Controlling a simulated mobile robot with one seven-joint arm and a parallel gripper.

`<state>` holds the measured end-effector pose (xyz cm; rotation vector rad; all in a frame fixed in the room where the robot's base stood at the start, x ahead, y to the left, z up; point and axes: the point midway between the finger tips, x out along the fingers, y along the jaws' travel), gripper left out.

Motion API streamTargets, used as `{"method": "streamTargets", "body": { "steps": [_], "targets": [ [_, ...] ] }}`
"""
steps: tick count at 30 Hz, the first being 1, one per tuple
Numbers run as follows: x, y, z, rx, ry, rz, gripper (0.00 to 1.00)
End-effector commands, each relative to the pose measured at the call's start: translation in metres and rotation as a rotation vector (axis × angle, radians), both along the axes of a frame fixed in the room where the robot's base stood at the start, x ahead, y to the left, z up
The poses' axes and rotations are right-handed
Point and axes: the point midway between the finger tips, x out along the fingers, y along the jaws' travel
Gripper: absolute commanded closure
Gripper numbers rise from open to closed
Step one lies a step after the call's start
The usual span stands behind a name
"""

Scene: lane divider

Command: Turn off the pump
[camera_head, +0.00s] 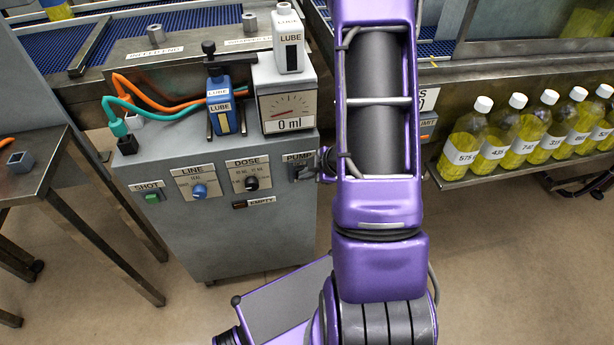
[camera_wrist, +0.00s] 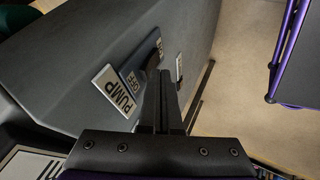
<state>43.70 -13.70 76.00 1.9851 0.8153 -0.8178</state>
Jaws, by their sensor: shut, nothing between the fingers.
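The pump switch sits at the upper right of the grey cabinet's front, beside the PUMP label (camera_head: 297,158). In the wrist view the PUMP label (camera_wrist: 113,92) stands next to a small OFF plate (camera_wrist: 133,82) and the dark switch handle (camera_wrist: 153,62). My gripper (camera_wrist: 164,76) is shut and empty, with its fingertips close beside the handle. I cannot tell whether they touch it. The handle's exact position is hard to read. In the head view my purple arm hides most of the gripper and part of the switch area.
The grey cabinet (camera_head: 235,225) also carries a SHOT button (camera_head: 152,197), LINE knob (camera_head: 200,191) and DOSE knob (camera_head: 251,183). A gauge reading 0 ml (camera_head: 288,110) and LUBE bottles stand on top. Yellow bottles (camera_head: 495,142) line a shelf at right. A metal table (camera_head: 50,175) stands left.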

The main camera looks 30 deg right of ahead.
Motion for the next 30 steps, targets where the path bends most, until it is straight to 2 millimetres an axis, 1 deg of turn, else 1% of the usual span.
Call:
{"method": "streamTargets", "body": {
  "steps": [5,7,9,14,25,30],
  "targets": [
    [0.001,0.000,0.001,0.000,0.000,0.000,1.00],
    [0.006,-0.002,0.005,0.000,0.000,0.000,1.00],
    [0.005,-0.002,0.002,0.000,0.000,0.000,1.00],
    [0.006,-0.002,0.002,0.000,0.000,0.000,1.00],
    [0.006,-0.002,0.017,0.000,0.000,0.000,1.00],
    [0.005,-0.002,0.018,0.000,0.001,0.000,1.00]
  ]
}}
